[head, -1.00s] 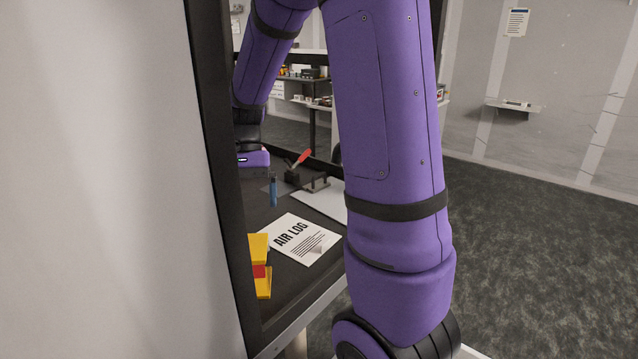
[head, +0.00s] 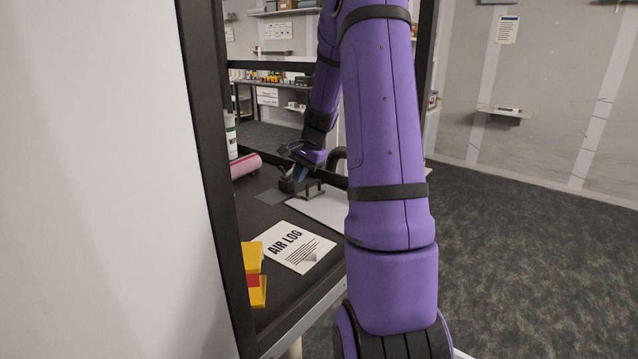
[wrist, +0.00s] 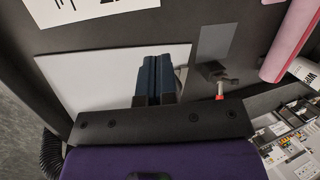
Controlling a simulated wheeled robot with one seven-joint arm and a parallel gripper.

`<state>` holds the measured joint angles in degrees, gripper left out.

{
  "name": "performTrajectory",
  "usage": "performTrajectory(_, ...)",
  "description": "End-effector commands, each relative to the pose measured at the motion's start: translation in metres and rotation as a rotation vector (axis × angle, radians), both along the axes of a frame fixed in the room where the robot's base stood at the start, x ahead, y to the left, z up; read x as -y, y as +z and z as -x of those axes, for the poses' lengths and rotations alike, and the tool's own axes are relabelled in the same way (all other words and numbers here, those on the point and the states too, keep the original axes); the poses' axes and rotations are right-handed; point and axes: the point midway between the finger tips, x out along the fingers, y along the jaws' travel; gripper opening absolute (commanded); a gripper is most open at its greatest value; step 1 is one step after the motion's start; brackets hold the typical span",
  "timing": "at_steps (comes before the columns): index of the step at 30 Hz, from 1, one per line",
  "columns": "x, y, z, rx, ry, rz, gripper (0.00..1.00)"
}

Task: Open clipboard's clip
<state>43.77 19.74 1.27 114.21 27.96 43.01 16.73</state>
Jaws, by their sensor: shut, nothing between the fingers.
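The clipboard is a white board (head: 325,211) lying flat on the dark bench. It also shows in the wrist view (wrist: 95,82). My gripper (head: 299,175) is at the clip in the head view, with blue fingers shut and empty. In the wrist view its fingers (wrist: 157,61) lie over the board, left of the clip. Contact cannot be told.
An AIR LOG sheet (head: 301,249) lies in front of the board, beside a yellow and red object (head: 253,263). A dark frame post (head: 212,180) borders the opening on the left.

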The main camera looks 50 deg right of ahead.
Motion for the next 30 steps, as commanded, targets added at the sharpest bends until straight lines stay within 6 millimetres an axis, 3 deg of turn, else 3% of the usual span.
performTrajectory(1,0.023,-0.003,0.004,0.019,-0.05,0.012,0.0)
performTrajectory(6,0.084,-0.008,0.017,0.082,-0.189,0.056,0.0)
performTrajectory(12,0.129,-0.012,0.031,0.122,-0.291,0.092,0.0)
performTrajectory(18,0.141,-0.013,0.036,0.132,-0.319,0.102,0.0)
performTrajectory(30,0.141,-0.018,0.033,0.131,-0.318,0.102,0.0)
